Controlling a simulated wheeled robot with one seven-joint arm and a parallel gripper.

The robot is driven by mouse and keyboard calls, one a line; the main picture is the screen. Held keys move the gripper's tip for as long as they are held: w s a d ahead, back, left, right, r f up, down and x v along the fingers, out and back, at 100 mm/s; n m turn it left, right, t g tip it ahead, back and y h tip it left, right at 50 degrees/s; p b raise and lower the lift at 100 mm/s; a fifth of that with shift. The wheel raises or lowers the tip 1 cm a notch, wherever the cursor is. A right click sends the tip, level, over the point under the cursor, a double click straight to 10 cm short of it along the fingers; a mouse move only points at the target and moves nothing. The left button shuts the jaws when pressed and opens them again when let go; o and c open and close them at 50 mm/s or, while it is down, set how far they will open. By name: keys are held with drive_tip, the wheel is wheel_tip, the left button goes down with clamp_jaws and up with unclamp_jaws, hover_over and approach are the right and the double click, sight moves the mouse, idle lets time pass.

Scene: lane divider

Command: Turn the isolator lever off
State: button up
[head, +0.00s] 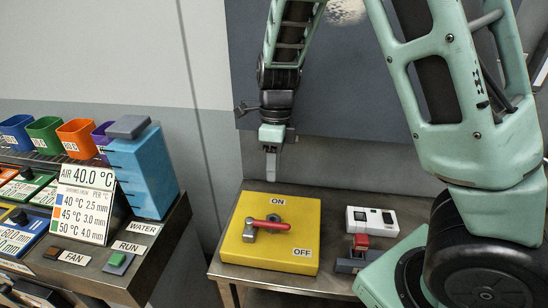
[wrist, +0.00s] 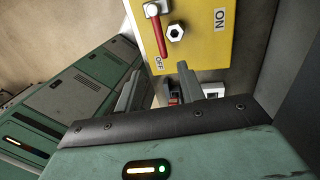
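A yellow isolator box (head: 240,252) lies on the metal bench, labelled ON and OFF; it also shows in the wrist view (wrist: 197,45). Its lever has a grey pivot and a red handle (head: 272,226). In the head view the handle points right across the box, its end between the two labels. In the wrist view the red handle (wrist: 158,35) ends close to the OFF label, beside a grey nut. My gripper (head: 271,177) hangs above and behind the box, pointing down, apart from the lever. In the wrist view its fingers (wrist: 158,85) stand apart with nothing between them.
A white device (head: 372,221) and a red-and-grey block (head: 360,247) stand right of the box. At left, a separate bench holds coloured bins (head: 76,138), a blue block (head: 145,173), a temperature sign (head: 86,203) and FAN and RUN controls. A wall stands behind.

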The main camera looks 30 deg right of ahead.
drive_tip(key=shift+w+d+r, duration=0.15)
drive_tip(key=shift+r, duration=0.9)
